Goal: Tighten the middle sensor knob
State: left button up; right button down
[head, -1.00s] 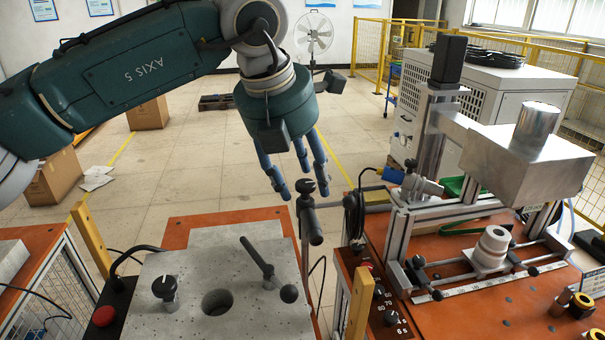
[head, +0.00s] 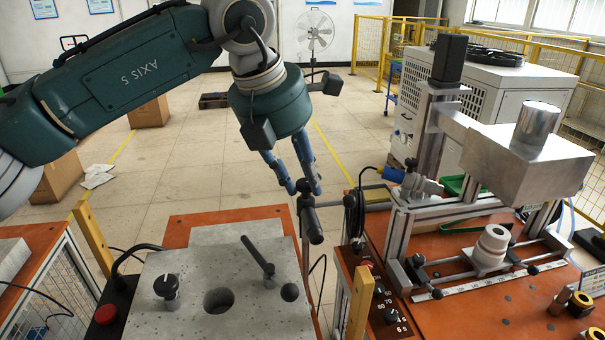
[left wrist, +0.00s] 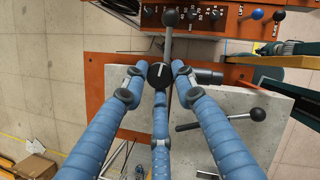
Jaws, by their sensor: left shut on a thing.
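A dark upright post stands at the back right of the grey block, with a black knob (head: 306,187) at its top. In the left wrist view this round black knob (left wrist: 160,75) has a white line on its face and sits between the blue fingers. My left gripper (head: 305,189) comes down from above and is shut on the knob. Its three fingers surround the knob, and their contact points are partly hidden. A lever with a ball end (head: 315,237) sticks out from the post below the knob. My right gripper is not in view.
The grey block (head: 190,325) carries another black knob (head: 167,286), a slanted lever (head: 257,254) and a round hole. A control panel (head: 370,290) and a metal press frame (head: 423,150) stand to the right. Open floor lies behind the gripper.

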pick_arm(q)
jog(key=m, duration=0.1)
jog(key=m+p, duration=0.1)
jog(key=m+g+h, duration=0.1)
jog(key=shift+w+r+m+p, duration=0.2)
jog(key=shift+r+m+p, duration=0.1)
jog(key=shift+m+p, duration=0.1)
jog(key=m+g+p, duration=0.1)
jog(key=m+p, duration=0.2)
jog(key=shift+w+a+r+h, duration=0.1)
jog(key=shift+w+h, duration=0.05)
jog(key=shift+h, duration=0.15)
jog(key=m+g+p, duration=0.2)
jog(key=m+p, duration=0.2)
jog(key=m, duration=0.1)
jog(key=shift+w, duration=0.15)
jog(key=shift+w+m+g+p, duration=0.15)
jog(key=shift+m+g+p, duration=0.65)
jog(key=shift+m+p, duration=1.2)
jog(key=shift+f+y, duration=0.2)
jog(key=shift+y, duration=0.2)
jog(key=o, duration=1)
jog(key=shift+o, duration=0.8)
jog(key=shift+f, duration=0.1)
